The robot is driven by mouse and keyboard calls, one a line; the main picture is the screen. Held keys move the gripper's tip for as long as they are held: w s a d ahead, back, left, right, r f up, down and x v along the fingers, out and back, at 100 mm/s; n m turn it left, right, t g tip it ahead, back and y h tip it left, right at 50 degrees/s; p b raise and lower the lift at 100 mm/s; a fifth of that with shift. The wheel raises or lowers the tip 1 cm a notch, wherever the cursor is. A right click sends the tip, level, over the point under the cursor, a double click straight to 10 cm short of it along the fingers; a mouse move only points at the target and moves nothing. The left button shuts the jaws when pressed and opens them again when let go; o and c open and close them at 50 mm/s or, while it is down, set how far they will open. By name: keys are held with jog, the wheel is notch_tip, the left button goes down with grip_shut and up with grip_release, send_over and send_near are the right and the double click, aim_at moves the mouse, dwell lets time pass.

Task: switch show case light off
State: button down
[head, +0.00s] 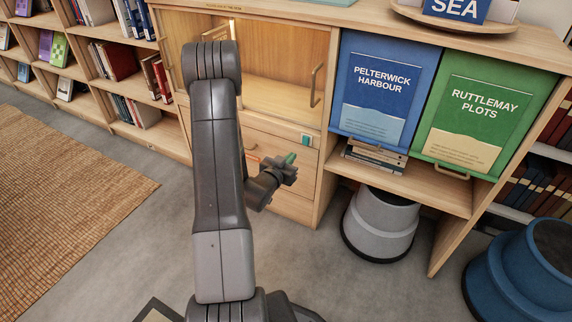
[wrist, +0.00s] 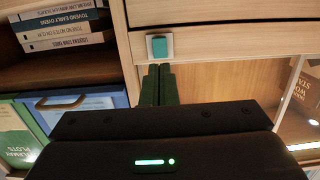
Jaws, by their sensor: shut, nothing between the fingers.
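The show case (head: 285,75) is a wooden cabinet bay with a pale lit interior. A bright light strip (wrist: 303,147) shows in it in the wrist view. The switch (head: 306,140) is a small teal rocker on a white plate, on the wooden front below the case. It also shows in the wrist view (wrist: 160,47), just beyond my fingertips. My gripper (head: 290,158) is shut and empty, with green fingers together. In the wrist view the fingers (wrist: 158,72) point at the switch; whether they touch it I cannot tell.
A blue bin (head: 385,90) and a green bin (head: 485,110) stand right of the case. Stacked books (head: 375,157) lie below the blue bin. A grey stool (head: 380,222) and a blue stool (head: 525,270) stand on the floor. Drawers are below the case.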

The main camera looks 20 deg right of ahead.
aim_at(304, 143)
jog(key=b+x, duration=0.1)
jog(key=x, duration=0.7)
jog(key=shift+w+d+f, duration=0.1)
jog(key=shift+w+d, duration=0.05)
jog(key=shift+w, duration=0.05)
jog(key=shift+b, duration=0.4)
jog(key=shift+w+d+f+b, duration=0.1)
jog(key=shift+d+f+b, duration=0.1)
jog(key=shift+b, duration=0.1)
jog(key=shift+r, duration=0.15)
